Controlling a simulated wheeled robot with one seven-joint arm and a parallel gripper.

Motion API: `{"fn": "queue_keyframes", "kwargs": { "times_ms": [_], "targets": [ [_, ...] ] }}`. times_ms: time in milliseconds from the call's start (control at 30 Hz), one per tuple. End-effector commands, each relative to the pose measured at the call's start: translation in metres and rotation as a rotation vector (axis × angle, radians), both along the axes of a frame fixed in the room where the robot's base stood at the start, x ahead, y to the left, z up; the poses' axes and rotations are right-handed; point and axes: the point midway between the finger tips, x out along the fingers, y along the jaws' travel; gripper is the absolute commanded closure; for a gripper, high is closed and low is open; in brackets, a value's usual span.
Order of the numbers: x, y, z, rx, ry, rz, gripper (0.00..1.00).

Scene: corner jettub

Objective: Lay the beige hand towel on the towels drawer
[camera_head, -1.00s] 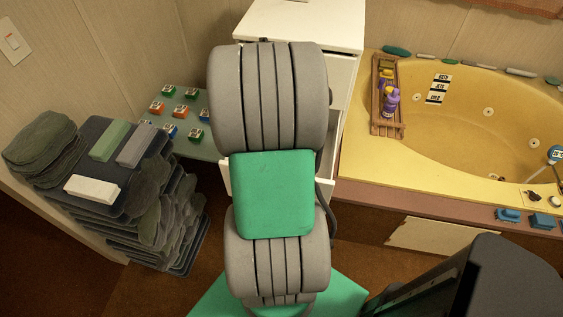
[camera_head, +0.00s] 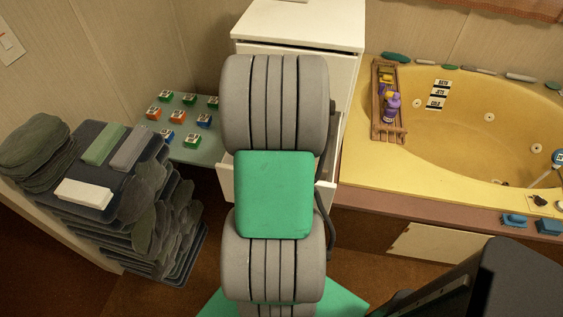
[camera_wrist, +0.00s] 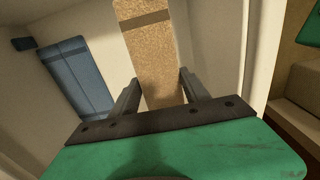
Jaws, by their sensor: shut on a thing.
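The beige hand towel (camera_wrist: 148,40), tan with a brown band, is between the fingers of my gripper (camera_wrist: 160,78) in the wrist view. My gripper is shut on it. The towel hangs or lies ahead of the fingers, over the pale inside of the open drawer (camera_wrist: 215,50). I cannot tell whether it touches the drawer bottom. A folded blue towel (camera_wrist: 76,75) lies in the drawer to the left. In the head view the white drawer (camera_head: 226,182) is pulled out of its cabinet, and my arm hides its inside, my gripper and the beige towel.
The white cabinet (camera_head: 300,25) stands behind my arm. To its left is a low board with several small coloured boxes (camera_head: 166,136). A dark stack (camera_head: 150,215) with folded cloths on top stands at the left. The yellow tub (camera_head: 470,110) with a wooden caddy (camera_head: 388,105) fills the right.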

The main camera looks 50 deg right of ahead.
Motion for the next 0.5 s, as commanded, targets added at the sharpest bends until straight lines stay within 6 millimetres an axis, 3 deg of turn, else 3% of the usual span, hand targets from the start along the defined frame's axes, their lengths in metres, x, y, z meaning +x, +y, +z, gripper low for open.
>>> {"fn": "queue_keyframes", "kwargs": {
  "times_ms": [500],
  "targets": [
    [0.0,0.0,-0.052,0.0,0.0,0.0,0.83]
  ]
}}
